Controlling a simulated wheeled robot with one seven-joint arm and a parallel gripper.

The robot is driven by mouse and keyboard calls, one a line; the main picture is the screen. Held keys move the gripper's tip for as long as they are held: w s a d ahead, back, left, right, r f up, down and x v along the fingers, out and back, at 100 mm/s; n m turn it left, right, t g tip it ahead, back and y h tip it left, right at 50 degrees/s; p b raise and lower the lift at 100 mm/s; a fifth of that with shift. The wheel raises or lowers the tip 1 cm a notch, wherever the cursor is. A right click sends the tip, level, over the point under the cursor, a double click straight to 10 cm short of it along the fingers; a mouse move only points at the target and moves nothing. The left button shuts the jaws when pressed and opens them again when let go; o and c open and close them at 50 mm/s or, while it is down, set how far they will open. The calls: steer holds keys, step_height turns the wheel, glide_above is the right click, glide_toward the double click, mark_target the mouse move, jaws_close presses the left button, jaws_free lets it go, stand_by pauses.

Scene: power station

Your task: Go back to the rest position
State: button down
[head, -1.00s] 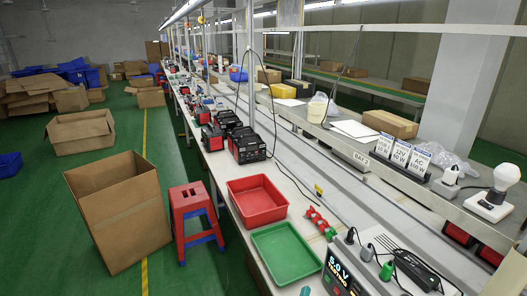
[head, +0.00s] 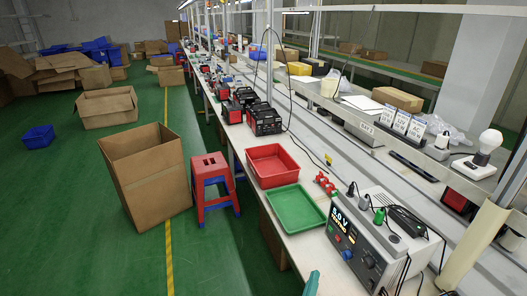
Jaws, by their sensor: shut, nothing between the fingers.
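The long workbench (head: 333,277) runs from the lower right toward the back. On its near part stand a red tray (head: 272,165), a green tray (head: 296,209) and a grey power tester (head: 372,247) with a lit display reading 5.0 V. Both trays look empty.
Black-and-red power units (head: 264,120) stand farther along the bench. A red and blue stool (head: 210,186) and a large open cardboard box (head: 147,174) stand on the green floor to the left. The floor left of the yellow line (head: 168,250) is mostly clear in front.

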steer(key=s+a+f+y, duration=0.2)
steer(key=s+a, duration=0.2)
steer(key=s, duration=0.3)
steer(key=s+a+f+m+y, duration=0.1)
steer(key=s+a+f, duration=0.1)
steer(key=s+a, duration=0.35)
steer(key=s+a+f+y, duration=0.2)
steer(key=s, duration=0.7)
steer(key=s+a+r+m, duration=0.1)
steer(key=s+r, duration=0.2)
steer(key=s, duration=0.3)
steer(key=s+a+r+m+y, duration=0.1)
steer(key=s+a+r, duration=0.1)
steer(key=s+r, duration=0.2)
steer(key=s+a+r+m+y, duration=0.1)
steer(key=s+a+r+m, duration=0.1)
steer(key=s, duration=0.8)
steer(key=shift+r, duration=0.9)
steer(key=shift+a, duration=0.1)
